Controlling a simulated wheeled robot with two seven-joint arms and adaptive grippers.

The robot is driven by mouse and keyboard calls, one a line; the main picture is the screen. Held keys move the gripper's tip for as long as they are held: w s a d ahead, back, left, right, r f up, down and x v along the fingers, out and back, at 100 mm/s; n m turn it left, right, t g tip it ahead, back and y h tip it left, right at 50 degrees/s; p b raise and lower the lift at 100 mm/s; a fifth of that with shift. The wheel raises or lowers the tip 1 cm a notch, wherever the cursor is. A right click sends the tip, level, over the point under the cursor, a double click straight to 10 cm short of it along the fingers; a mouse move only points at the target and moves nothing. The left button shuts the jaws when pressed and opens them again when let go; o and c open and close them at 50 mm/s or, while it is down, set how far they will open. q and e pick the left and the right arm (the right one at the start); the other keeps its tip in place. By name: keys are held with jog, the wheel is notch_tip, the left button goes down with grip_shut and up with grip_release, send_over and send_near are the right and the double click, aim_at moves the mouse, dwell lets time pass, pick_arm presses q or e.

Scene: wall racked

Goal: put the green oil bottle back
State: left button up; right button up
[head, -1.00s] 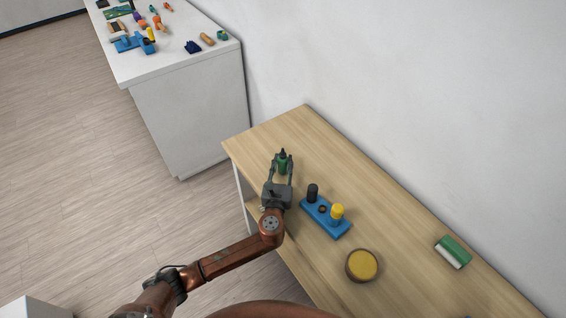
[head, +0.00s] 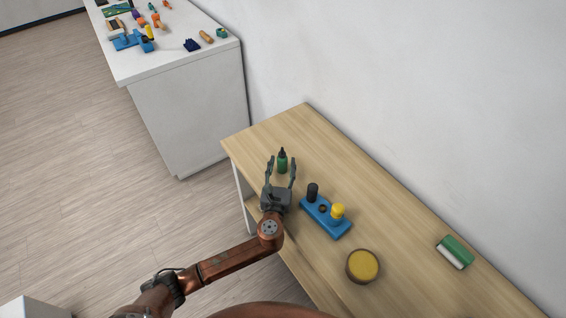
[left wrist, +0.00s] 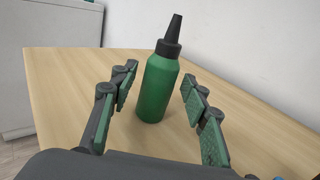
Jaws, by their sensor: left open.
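The green oil bottle (head: 282,162) with a black nozzle stands upright on the wooden bench top (head: 310,130), near its far left end. My left gripper (head: 281,166) is open, with its fingers spread on either side of the bottle. My right gripper is not in view.
A round yellow tin (head: 362,266) and a green-and-white roll (head: 455,252) lie further right on the bench. A wall runs behind it. A white counter (head: 185,65) with several small objects stands at upper left. The bench surface around the bottle is clear.

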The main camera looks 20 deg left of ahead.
pick_arm(q)
jog(key=s, duration=0.3)
jog(key=s+d+p, duration=0.1)
jog(key=s, duration=0.3)
jog(key=s+d+p, duration=0.1)
jog(key=s, duration=0.2)
jog(key=shift+s+d+r, duration=0.1)
jog(key=shift+s+d, duration=0.05)
jog(key=shift+s, duration=0.25)
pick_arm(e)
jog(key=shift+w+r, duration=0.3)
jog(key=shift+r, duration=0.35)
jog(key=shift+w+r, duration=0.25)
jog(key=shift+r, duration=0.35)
